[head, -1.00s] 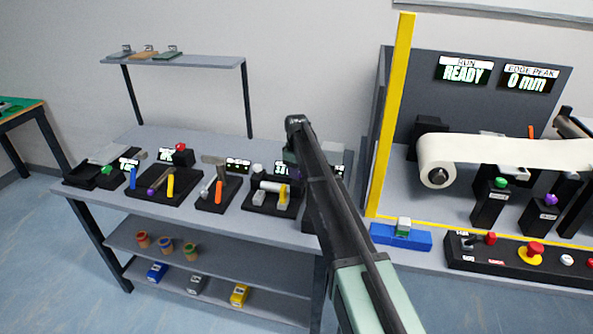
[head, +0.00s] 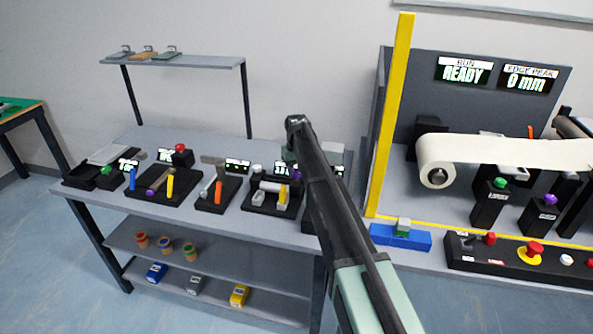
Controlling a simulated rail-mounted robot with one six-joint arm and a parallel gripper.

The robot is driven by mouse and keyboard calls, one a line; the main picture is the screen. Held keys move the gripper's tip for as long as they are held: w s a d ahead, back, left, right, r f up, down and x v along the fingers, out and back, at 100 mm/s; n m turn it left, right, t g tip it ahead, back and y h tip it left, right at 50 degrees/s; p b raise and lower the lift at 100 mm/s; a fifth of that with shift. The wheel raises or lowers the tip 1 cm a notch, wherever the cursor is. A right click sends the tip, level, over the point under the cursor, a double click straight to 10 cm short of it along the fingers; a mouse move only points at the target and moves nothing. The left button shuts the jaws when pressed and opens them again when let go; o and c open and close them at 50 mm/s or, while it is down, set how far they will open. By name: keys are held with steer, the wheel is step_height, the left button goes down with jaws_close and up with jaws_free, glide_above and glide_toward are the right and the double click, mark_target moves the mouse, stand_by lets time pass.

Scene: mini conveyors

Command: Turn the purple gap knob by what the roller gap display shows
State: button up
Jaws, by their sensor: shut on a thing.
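The roller unit (head: 268,196) stands on the bench to the left of my forearm. It has a pale roller and a yellow block. The small purple gap knob (head: 297,175) shows at its right end, beside my forearm. The display (head: 283,169) behind the unit is partly covered; its digits are too small to read surely. My gripper (head: 293,166) points down at the knob and is shut on it. My forearm and wrist hide most of the jaws.
The bench (head: 170,215) holds several other fixtures left of the roller unit, with tools and small displays. A yellow post (head: 391,120) and the web machine with a white roll (head: 437,178) stand to the right. A blue block (head: 400,237) sits at the machine's front.

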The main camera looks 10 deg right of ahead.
mark_target(297, 172)
steer(key=shift+m, duration=0.5)
steer(key=o, duration=0.9)
steer(key=shift+r, duration=0.1)
step_height(297, 172, up, 11)
steer(key=p, duration=1)
steer(key=shift+f+p, duration=0.2)
steer(key=shift+p, duration=0.2)
